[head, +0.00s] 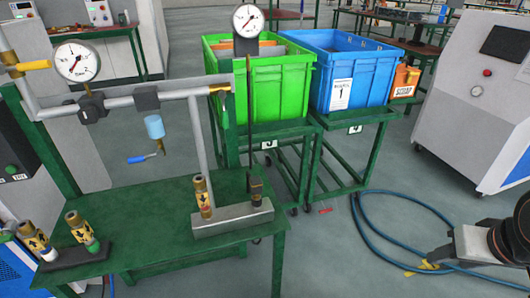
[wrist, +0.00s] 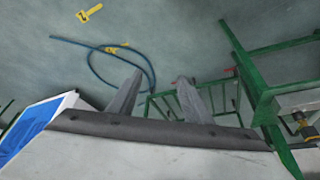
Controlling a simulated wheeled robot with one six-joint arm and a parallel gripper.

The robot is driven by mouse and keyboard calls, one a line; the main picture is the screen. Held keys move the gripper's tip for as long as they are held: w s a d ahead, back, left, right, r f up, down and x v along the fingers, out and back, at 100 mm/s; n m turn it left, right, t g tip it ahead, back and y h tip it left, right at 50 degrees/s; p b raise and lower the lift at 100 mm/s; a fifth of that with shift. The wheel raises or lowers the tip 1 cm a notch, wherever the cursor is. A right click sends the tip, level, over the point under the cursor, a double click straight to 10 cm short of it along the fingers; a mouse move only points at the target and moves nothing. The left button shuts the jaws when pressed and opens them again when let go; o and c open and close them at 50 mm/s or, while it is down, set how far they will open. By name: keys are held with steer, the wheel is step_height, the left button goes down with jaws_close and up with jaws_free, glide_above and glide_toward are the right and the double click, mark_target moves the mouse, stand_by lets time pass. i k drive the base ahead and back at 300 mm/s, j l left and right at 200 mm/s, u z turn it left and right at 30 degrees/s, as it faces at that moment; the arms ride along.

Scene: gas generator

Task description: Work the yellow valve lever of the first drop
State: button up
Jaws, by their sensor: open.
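The yellow valve lever (head: 34,65) is at the far left in the head view. It sticks out to the right, roughly level, from a brass valve on the left pipe, just left of a white round gauge (head: 77,61). My gripper (head: 441,256) is at the lower right of the head view, over the floor and far from the lever. Its fingers stand apart and empty in the wrist view (wrist: 156,97). The lever is not in the wrist view.
A green table (head: 150,235) holds brass fittings and a grey block. Green (head: 270,100) and blue (head: 365,85) crates stand on carts behind. A blue hose (head: 385,240) lies on the floor.

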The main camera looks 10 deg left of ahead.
mark_target(44, 64)
steer(key=u, duration=1.95)
